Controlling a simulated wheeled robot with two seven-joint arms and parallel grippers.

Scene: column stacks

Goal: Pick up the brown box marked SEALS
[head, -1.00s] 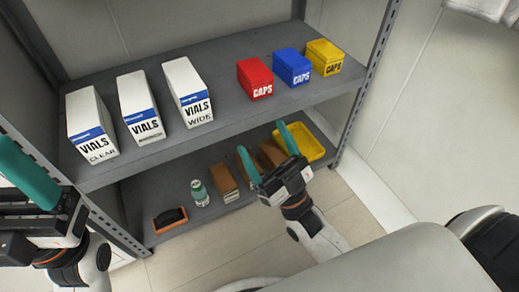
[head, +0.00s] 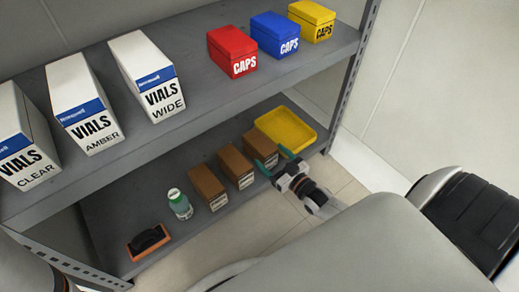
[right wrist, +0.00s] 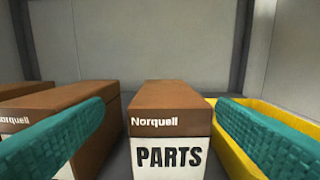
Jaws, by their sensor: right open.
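Three brown boxes stand in a row on the lower shelf: a left one (head: 207,187), a middle one (head: 235,167) and a right one (head: 262,143). In the right wrist view the box straight ahead (right wrist: 170,105) reads PARTS. The brown box to its left (right wrist: 70,98) has its label mostly hidden by a finger. I cannot read SEALS on any box. My right gripper (head: 273,160) is open and empty, at the front of the right box, its teal fingers spread to either side of it. My left gripper is out of the head view.
A yellow tray (head: 306,137) lies right of the PARTS box. A green-capped bottle (head: 180,205) and an orange-and-black item (head: 148,242) stand left of the boxes. The upper shelf (head: 190,130) holds white VIALS boxes and coloured CAPS boxes above.

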